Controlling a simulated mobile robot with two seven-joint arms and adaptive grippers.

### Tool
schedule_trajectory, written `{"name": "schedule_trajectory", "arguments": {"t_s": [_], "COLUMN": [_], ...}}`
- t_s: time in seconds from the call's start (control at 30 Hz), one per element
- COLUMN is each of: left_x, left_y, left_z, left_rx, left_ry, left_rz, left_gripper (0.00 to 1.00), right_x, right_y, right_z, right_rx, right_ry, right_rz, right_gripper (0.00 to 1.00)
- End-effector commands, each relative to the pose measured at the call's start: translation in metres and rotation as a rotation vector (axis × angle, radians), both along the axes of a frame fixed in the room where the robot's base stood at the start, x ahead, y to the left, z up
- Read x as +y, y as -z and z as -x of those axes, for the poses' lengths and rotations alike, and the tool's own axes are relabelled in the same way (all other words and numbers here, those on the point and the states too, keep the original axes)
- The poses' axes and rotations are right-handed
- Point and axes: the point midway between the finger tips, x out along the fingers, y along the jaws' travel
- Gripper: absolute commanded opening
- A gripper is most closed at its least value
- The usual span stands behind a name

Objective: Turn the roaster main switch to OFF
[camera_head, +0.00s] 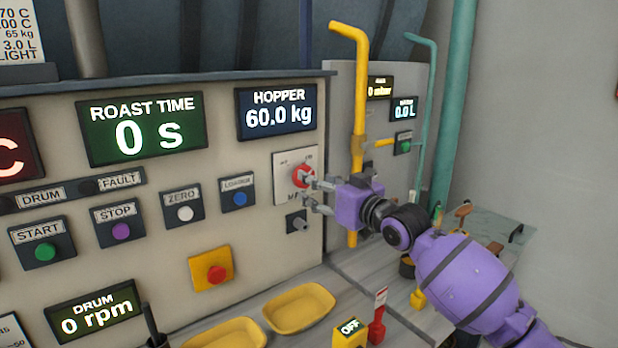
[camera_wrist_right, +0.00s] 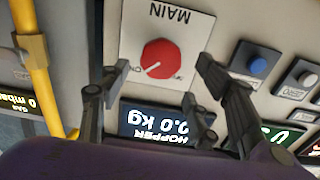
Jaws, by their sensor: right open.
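The main switch is a red round knob (camera_head: 301,175) on a pale plate (camera_head: 283,188) at the right end of the control panel. In the right wrist view the knob (camera_wrist_right: 160,58) sits below an upside-down MAIN label, its white pointer line aimed to the lower left. The small position labels are hard to read. My right gripper (camera_head: 316,191) is open, its fingers in front of the plate. In the wrist view its fingers flank the knob on both sides with gaps; whether they reach its depth I cannot tell. My left gripper is out of view.
A yellow pipe (camera_head: 360,90) stands just right of the switch. A dark knob (camera_head: 297,221) sits below it, and a blue button (camera_head: 239,198) is to the left.

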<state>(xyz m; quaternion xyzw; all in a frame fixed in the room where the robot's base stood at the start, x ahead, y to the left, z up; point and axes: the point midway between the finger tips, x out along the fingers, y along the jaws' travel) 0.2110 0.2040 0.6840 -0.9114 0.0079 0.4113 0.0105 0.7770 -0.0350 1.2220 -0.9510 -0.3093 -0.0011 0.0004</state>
Motion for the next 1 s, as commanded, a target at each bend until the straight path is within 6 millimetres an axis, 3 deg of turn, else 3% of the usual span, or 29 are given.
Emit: {"name": "schedule_trajectory", "arguments": {"t_s": [0.3, 0.67, 1.0], "left_x": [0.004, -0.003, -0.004], "left_y": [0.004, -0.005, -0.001], "left_z": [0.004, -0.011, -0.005], "left_rx": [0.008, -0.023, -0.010], "left_ry": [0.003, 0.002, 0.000], "left_rz": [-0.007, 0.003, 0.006], "left_gripper": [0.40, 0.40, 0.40], "right_x": [0.026, 0.030, 0.029], "right_y": [0.001, 0.000, 0.000], "right_z": [-0.036, -0.041, -0.041], "right_rx": [0.000, -0.001, 0.000], "right_ry": [0.000, 0.000, 0.001], "right_rz": [0.001, 0.002, 0.002], "right_gripper": [0.58, 0.58, 0.15]}}
